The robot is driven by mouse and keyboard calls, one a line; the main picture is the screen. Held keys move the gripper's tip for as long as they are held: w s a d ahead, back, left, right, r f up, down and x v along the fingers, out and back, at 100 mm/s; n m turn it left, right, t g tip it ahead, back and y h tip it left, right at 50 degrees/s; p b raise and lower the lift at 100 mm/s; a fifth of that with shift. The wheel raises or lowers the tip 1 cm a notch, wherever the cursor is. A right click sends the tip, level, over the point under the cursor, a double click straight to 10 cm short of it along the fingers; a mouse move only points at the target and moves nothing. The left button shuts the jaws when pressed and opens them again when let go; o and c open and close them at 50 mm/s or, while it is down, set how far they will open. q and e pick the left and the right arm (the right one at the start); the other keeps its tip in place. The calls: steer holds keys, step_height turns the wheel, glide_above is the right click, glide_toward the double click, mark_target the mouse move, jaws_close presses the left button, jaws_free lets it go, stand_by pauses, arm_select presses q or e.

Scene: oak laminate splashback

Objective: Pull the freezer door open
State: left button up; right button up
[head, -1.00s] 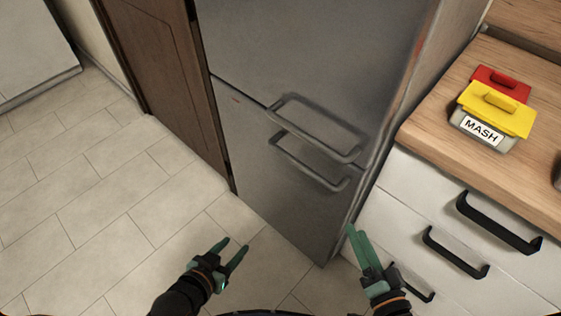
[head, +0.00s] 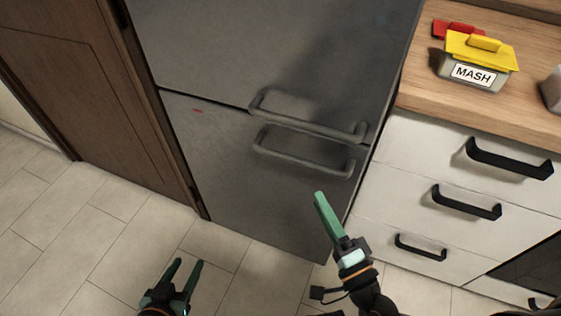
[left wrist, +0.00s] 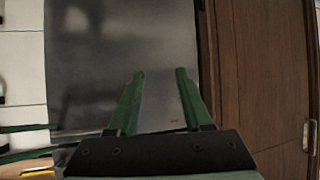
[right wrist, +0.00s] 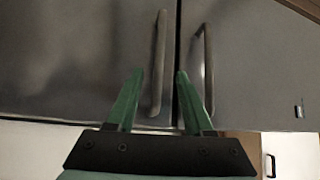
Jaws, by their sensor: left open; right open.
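The grey two-door fridge-freezer stands ahead in the head view, both doors shut. The lower door, which I take as the freezer door (head: 245,185), has a bar handle (head: 300,158) just below the seam. The upper door (head: 270,50) has its own handle (head: 305,122) just above. My right gripper (head: 321,196) is open and empty, apart from the freezer handle; in the right wrist view that handle (right wrist: 158,70) lies beyond the fingertips (right wrist: 160,75). My left gripper (head: 188,264) is open and empty, low over the floor, away from the door.
White drawers (head: 400,170) with black handles and a wooden counter (head: 415,85) adjoin on the right. A yellow-lidded MASH container (head: 475,72) and a red-lidded one (head: 452,28) stand on it. A brown wooden door (head: 75,90) is at left. The tiled floor (head: 120,250) is clear.

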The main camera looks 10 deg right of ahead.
mark_target(296, 160)
steer(key=x, duration=1.2)
steer(key=shift+w, duration=0.3)
steer(key=shift+c, duration=0.4)
jaws_close()
stand_by(0.5)
